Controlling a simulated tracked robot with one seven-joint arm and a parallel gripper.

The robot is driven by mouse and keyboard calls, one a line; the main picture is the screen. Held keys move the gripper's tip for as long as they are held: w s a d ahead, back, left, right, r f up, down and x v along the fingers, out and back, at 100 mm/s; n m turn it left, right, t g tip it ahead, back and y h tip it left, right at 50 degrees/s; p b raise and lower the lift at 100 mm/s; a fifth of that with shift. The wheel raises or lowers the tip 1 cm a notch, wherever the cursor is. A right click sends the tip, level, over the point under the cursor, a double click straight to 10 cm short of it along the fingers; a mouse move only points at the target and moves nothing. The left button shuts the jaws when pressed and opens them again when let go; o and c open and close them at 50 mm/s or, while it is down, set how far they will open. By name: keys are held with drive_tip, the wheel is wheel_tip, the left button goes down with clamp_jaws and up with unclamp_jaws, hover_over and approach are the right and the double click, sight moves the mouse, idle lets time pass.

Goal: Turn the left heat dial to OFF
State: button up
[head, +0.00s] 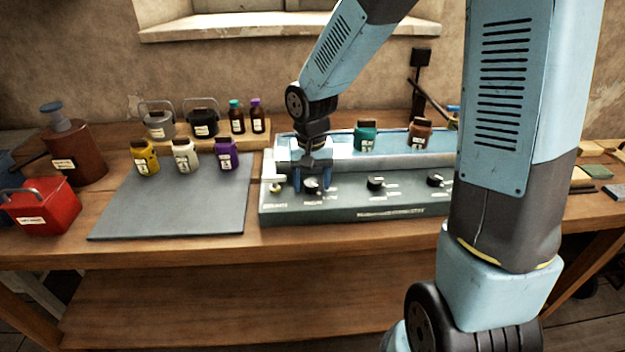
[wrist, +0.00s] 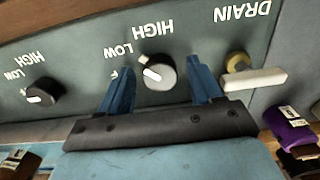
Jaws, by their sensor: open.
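The left heat dial (head: 311,186) is a round black knob on the sloping grey-green front panel. It also shows in the wrist view (wrist: 161,73), upside down, with a white pointer mark on its left side. HIGH and LOW are readable around it; a label at its left is mostly hidden by a finger, with only an F showing. My gripper (head: 312,181) is open over this dial. In the wrist view its blue fingers (wrist: 161,88) stand on either side of the knob, with a visible gap on each side.
A drain lever (wrist: 253,79) with a pale handle is close beside one finger. The middle dial (head: 375,184) and right dial (head: 435,180) sit along the panel. Teal (head: 365,138) and brown (head: 419,134) jars stand behind it. A grey mat (head: 175,210) lies left.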

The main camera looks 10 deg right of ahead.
drive_tip(key=c, duration=1)
drive_tip(key=shift+c, duration=0.2)
drive_tip(key=shift+n, duration=0.3)
drive_tip(key=n, duration=0.4)
drive_tip(key=shift+d+n, duration=0.1)
drive_tip(key=shift+n, duration=2.1)
drive_tip(key=o, duration=1)
